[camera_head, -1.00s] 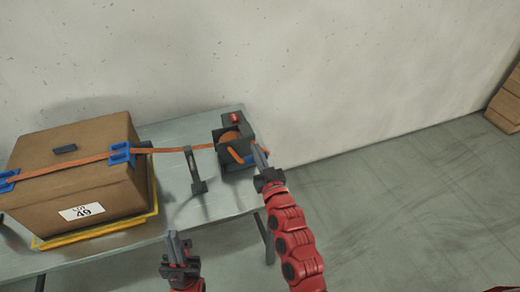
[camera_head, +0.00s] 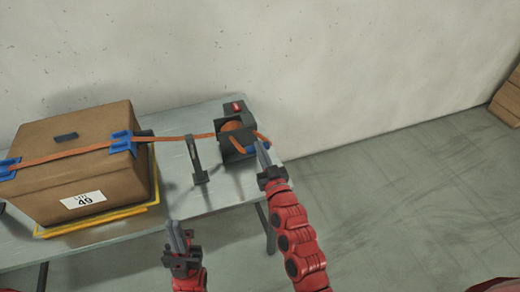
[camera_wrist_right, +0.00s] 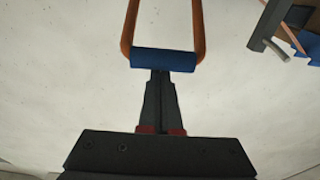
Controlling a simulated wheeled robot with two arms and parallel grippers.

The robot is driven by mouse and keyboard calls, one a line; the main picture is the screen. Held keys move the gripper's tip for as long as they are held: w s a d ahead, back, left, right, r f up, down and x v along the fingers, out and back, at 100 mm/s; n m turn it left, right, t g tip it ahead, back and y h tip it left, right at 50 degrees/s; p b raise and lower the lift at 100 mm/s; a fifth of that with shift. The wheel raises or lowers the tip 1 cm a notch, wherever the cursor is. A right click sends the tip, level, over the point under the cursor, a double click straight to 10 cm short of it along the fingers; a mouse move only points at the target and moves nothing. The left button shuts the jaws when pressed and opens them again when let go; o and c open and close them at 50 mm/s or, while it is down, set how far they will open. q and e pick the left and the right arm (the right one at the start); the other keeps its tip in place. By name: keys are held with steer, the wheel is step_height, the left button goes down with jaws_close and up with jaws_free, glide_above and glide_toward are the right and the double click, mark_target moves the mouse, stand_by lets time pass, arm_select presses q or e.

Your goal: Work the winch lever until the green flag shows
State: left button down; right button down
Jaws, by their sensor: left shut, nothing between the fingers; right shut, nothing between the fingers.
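The winch (camera_head: 240,111) is a dark housing with an orange drum at the right end of the table, with a red marker (camera_head: 237,106) on top; no green shows. Its lever is an orange U-shaped frame with a blue grip (camera_head: 251,148), facing the front right. My right gripper (camera_head: 262,150) is shut and empty at the blue grip. In the right wrist view its closed fingertips (camera_wrist_right: 160,76) meet the lower edge of the blue grip (camera_wrist_right: 163,60); whether they touch is unclear. My left gripper (camera_head: 176,232) is shut and empty near the table's front edge.
An orange strap (camera_head: 175,139) runs from the winch over a cardboard box (camera_head: 80,155) marked 49, on a yellow-edged base (camera_head: 95,223). A dark upright post (camera_head: 195,158) stands beside the winch. The wall is close behind the table (camera_head: 110,248).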

steer(key=s+d+f+t+y+b, duration=0.1)
steer(key=f+t+b, duration=0.5)
steer(key=f+b, duration=0.6)
steer(key=shift+s+f+t+y+b, duration=0.3)
steer(key=shift+s+y+b, duration=0.6)
steer(key=shift+b, duration=4.95)
steer(key=shift+s+h, duration=0.2)
steer(key=shift+h, duration=0.1)
steer(key=shift+r, duration=0.1)
